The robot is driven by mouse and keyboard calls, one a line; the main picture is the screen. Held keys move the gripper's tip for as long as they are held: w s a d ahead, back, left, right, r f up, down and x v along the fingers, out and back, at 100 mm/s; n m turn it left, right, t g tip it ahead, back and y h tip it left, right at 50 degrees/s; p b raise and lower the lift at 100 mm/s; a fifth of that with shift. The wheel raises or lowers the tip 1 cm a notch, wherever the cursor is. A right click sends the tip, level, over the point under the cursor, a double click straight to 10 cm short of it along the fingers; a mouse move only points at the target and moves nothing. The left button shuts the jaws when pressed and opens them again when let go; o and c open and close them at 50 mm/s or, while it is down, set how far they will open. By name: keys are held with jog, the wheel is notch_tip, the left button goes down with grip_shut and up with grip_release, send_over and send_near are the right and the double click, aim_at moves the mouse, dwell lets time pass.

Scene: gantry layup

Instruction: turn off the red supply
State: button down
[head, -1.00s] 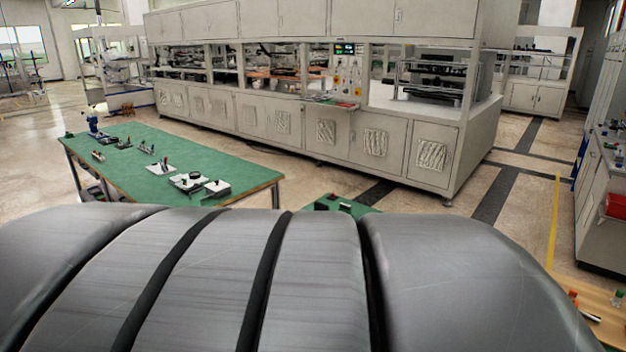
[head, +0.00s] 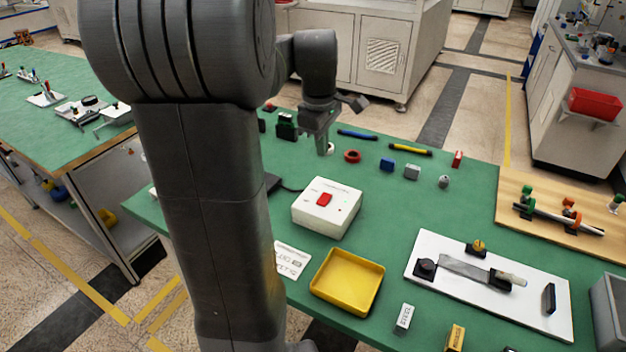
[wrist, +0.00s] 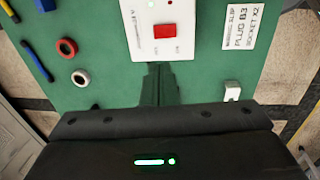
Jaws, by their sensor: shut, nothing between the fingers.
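The supply is a white box (head: 318,222) with a red rocker switch (head: 324,199) on its top, standing on the green table. In the wrist view the white box (wrist: 140,45) and its red switch (wrist: 165,31) lie just beyond my fingertips. My gripper (head: 322,150) is above the table, behind the box in the head view, apart from it and pointing down. Its fingers (wrist: 158,72) are shut and empty. I cannot tell which way the switch is set. A dark cable runs from the box's back left.
A yellow tray (head: 347,281) and a printed card (head: 292,261) lie in front of the box. A red ring (head: 352,156), a blue block (head: 387,164) and several small parts lie behind it. A white board (head: 430,272) with tools is at the right.

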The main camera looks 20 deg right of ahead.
aim_at(324, 196)
jog(key=shift+d, duration=0.1)
dwell(0.3)
jog(key=f, duration=0.4)
jog(key=d+f, duration=0.1)
jog(key=f, duration=0.4)
jog(key=w+f+b, duration=0.1)
jog(key=f, duration=0.4)
jog(key=shift+w+d, duration=0.1)
jog(key=shift+d, duration=0.05)
jog(key=shift+f, duration=0.15)
